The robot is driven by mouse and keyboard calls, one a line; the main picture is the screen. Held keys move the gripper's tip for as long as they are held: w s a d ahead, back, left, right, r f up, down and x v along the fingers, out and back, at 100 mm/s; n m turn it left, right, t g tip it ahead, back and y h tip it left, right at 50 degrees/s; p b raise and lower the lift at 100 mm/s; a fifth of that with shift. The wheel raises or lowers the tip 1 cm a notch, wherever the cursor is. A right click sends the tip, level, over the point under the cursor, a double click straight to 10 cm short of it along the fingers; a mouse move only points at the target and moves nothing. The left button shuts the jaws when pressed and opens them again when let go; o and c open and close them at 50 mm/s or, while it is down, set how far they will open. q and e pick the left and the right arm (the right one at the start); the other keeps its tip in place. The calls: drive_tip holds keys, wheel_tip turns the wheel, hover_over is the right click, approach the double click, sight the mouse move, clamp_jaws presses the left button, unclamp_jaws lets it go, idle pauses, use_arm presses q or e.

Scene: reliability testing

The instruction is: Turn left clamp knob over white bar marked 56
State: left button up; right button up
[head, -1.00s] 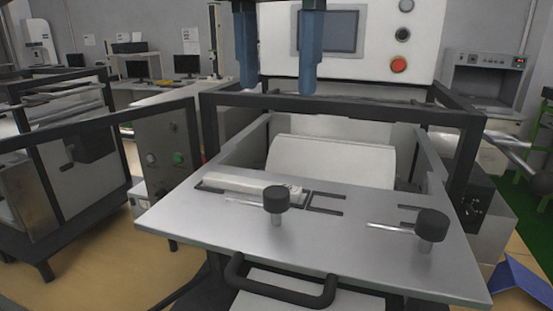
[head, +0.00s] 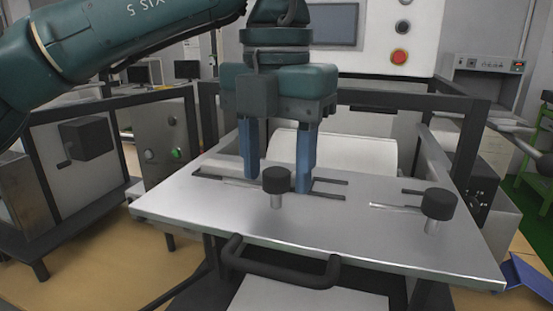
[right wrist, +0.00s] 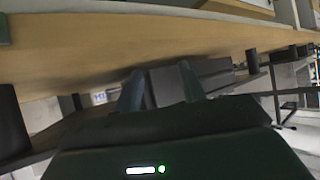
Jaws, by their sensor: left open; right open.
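The left clamp knob (head: 275,180) is a black cylinder on a short metal post, on the left part of the metal plate (head: 340,240). The white bar (head: 220,167) lies behind it in a slot, partly hidden by my left gripper; I cannot read a number on it. My left gripper (head: 278,186) points down, open, its blue fingers on either side of the knob in the picture. They seem slightly behind the knob; contact cannot be told. My right gripper (right wrist: 160,88) is open and empty in the right wrist view, away from the plate.
A second black knob (head: 439,204) stands on the plate's right side. A black handle (head: 278,270) sticks out at the front edge. A dark frame bar (head: 400,104) crosses behind the plate. The plate between the two knobs is mostly clear.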

use_arm(q)
drive_tip(key=c, duration=0.3)
use_arm(e)
drive_tip(key=shift+d+f, duration=0.1)
drive_tip(key=shift+f, duration=0.05)
use_arm(q)
drive_tip(key=c, duration=0.7)
drive_tip(key=shift+o, duration=0.2)
